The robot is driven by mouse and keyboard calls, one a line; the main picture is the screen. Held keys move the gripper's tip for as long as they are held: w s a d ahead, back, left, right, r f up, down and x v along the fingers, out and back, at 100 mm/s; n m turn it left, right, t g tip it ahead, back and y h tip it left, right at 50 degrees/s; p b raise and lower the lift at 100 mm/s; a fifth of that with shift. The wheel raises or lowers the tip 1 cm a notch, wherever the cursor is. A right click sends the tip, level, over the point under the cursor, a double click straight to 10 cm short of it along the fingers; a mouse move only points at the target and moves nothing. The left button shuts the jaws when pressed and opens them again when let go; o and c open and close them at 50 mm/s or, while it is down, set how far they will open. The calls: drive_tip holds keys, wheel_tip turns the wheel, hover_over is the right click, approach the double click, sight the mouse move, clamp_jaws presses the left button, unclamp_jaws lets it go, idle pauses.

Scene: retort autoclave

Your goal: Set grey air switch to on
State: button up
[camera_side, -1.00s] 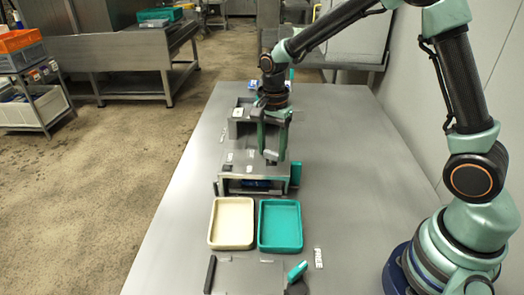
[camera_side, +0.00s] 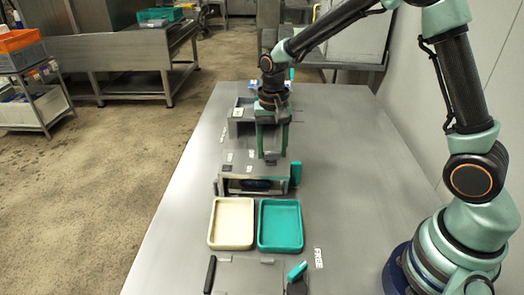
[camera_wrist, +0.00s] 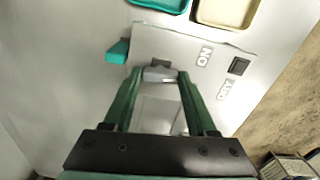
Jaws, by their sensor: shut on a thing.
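The grey air switch (camera_wrist: 160,74) is a small grey knob in front of a dark slot on the grey panel (camera_wrist: 185,45) in the wrist view. My gripper (camera_wrist: 161,77) has its green fingers on either side of the knob and is shut on it. An ON label (camera_wrist: 204,57) and an AIR label (camera_wrist: 224,89) lie to the right of it on the panel. In the side view my gripper (camera_side: 271,158) points down at the top of the grey box (camera_side: 240,171). The switch itself is too hidden there to make out.
A teal handle (camera_side: 296,173) sticks up at the box's right side. A cream tray (camera_side: 211,240) and a teal tray (camera_side: 299,240) lie in front of it. A dark square (camera_wrist: 239,66) sits on the panel right of the ON label. Bare table lies to the right.

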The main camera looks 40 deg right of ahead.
sight(272, 151)
drive_tip(key=shift+r+n, duration=0.1)
drive_tip(key=shift+n, duration=1.8)
drive_tip(key=o, duration=1.4)
drive_tip(key=shift+c, duration=0.2)
wheel_tip(272, 151, up, 12)
